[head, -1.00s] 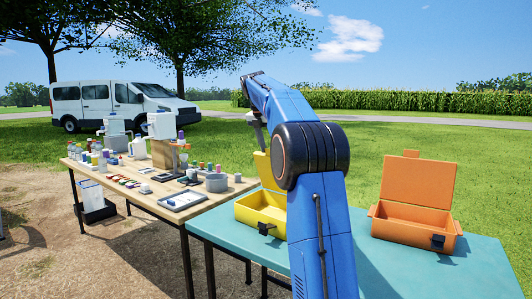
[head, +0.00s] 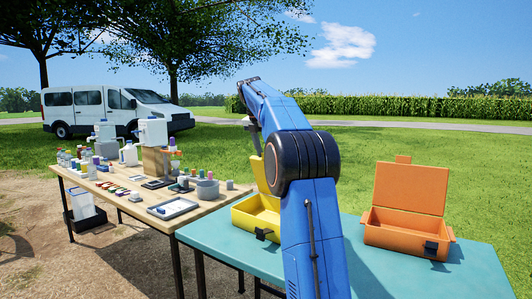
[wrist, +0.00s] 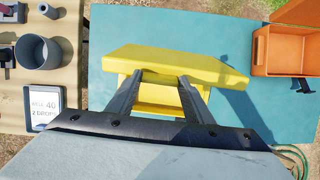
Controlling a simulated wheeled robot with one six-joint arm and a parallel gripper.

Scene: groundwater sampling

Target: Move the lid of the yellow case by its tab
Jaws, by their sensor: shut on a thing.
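The yellow case (head: 246,222) stands on the teal table, partly hidden behind my arm in the head view. Its lid (head: 257,173) is raised, with only its left part showing there. In the wrist view the lid (wrist: 185,62) lies across the upper middle as a yellow slab. My gripper (wrist: 160,78) is at the lid's near edge, its two fingers on either side of the tab, shut on it. The tab is hard to tell from the lid. Part of the yellow case shows between the fingers. In the head view the fingers are hidden.
An orange case (head: 405,231) with its lid up stands to the right on the teal table (head: 460,265). Teal surface is bare between the cases.

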